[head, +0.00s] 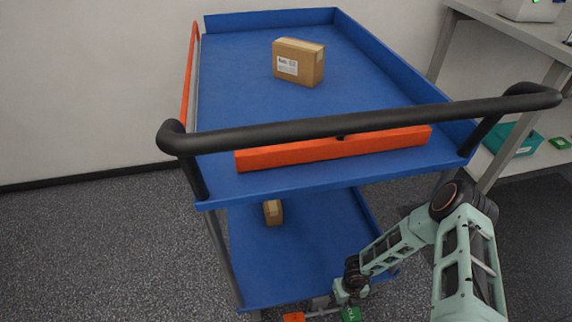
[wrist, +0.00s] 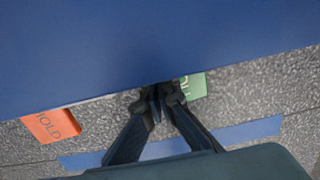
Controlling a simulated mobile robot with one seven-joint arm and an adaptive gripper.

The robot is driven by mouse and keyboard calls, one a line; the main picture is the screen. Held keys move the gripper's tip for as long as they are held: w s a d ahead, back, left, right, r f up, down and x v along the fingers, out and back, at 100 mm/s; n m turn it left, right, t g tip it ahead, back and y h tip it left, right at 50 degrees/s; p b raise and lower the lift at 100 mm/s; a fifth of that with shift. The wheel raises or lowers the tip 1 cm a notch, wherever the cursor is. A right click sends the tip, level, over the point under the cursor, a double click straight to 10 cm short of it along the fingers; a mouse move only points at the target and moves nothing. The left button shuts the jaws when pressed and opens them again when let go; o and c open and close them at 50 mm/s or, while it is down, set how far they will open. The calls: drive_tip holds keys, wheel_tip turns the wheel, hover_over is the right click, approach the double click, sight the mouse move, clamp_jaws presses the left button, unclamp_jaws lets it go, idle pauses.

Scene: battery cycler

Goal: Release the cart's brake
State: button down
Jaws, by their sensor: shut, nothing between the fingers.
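The blue cart (head: 250,55) has two decks and a black push handle (head: 350,120). Low at its near end, an orange pedal (head: 293,316) is on the left and a green pedal (head: 350,314) on the right, both cut by the picture's bottom edge. In the wrist view the orange pedal (wrist: 52,125) reads HOLD. The green pedal (wrist: 195,86) is partly hidden behind my fingers and its lettering is not clear. My gripper (wrist: 160,92) is shut and empty, with its tips right by the green pedal's left side. I cannot tell whether they touch.
A cardboard box (head: 298,62) stands on the top deck and a smaller one (head: 273,212) on the lower deck. An orange bar (head: 335,148) lies below the handle. A grey bench (head: 520,30) stands at the right. Floor at the left is clear.

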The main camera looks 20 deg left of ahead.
wheel_tip(320, 180, up, 7)
drive_tip(key=p, duration=0.5)
drive_tip(key=shift+p, duration=0.35)
drive_tip(key=shift+a+r, duration=0.1)
idle(0.4)
